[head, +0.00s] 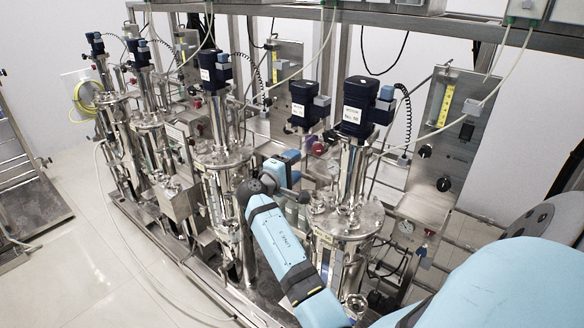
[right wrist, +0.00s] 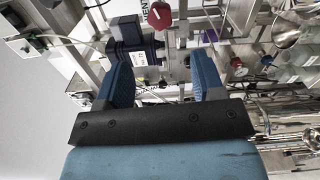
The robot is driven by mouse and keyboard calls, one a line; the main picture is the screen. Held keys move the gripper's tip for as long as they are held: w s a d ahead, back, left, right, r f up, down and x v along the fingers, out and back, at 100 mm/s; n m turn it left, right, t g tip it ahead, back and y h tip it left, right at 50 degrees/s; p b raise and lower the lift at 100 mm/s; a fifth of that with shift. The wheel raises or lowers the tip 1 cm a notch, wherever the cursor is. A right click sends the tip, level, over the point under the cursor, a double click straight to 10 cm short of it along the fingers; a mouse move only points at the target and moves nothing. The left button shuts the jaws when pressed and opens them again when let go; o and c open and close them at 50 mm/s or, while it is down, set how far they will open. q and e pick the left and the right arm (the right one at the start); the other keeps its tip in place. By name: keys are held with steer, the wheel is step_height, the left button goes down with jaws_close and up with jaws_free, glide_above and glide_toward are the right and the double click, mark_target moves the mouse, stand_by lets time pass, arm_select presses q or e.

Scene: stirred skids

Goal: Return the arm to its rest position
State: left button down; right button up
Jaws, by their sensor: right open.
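My right arm comes in from the lower right in the head view and reaches over the steel skid. Its right gripper (head: 287,163) is among the vessels, between the middle vessel and the nearest right one, and is partly hidden by my wrist. In the right wrist view the two blue fingers (right wrist: 160,62) stand wide apart with nothing held between them. A red knob (right wrist: 160,15) and a dark motor (right wrist: 135,42) show beyond the fingers. My left gripper is not in view.
A stirred steel vessel (head: 345,222) with a dark blue motor (head: 362,105) stands close to the right of my forearm. Another vessel (head: 221,165) stands to its left. A panel with dark knobs (head: 443,150) is at the right.

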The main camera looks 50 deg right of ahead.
steer(key=shift+a, duration=0.2)
steer(key=shift+d, duration=0.15)
stand_by(0.3)
steer(key=s+a+f+n+t+y, duration=0.1)
steer(key=a+f+n+t+y, duration=0.3)
steer(key=f, duration=0.6)
steer(key=s+a+f+t+y, duration=0.2)
steer(key=s+a+f+y, duration=0.4)
steer(key=a, duration=0.5)
steer(key=s+a+f+t+y, duration=0.3)
steer(key=s+a+f+y, duration=0.3)
steer(key=s+a+f, duration=0.3)
step_height(320, 180, down, 2)
steer(key=shift+a+f, duration=0.1)
steer(key=shift+a, duration=0.8)
steer(key=s+a+m+y, duration=0.1)
steer(key=s+a, duration=0.2)
steer(key=s+a+m+y, duration=0.1)
steer(key=s+a+y, duration=0.1)
steer(key=s+a, duration=0.1)
steer(key=s+a+m+y, duration=0.1)
steer(key=s+a+y, duration=0.1)
steer(key=s+a, duration=0.1)
steer(key=shift+s+a+f, duration=0.15)
steer(key=shift+s+f, duration=0.05)
steer(key=shift+s, duration=0.25)
steer(key=shift+s+a+f, duration=0.1)
steer(key=shift+s+f, duration=0.05)
steer(key=shift+s, duration=0.25)
steer(key=shift+c, duration=0.2)
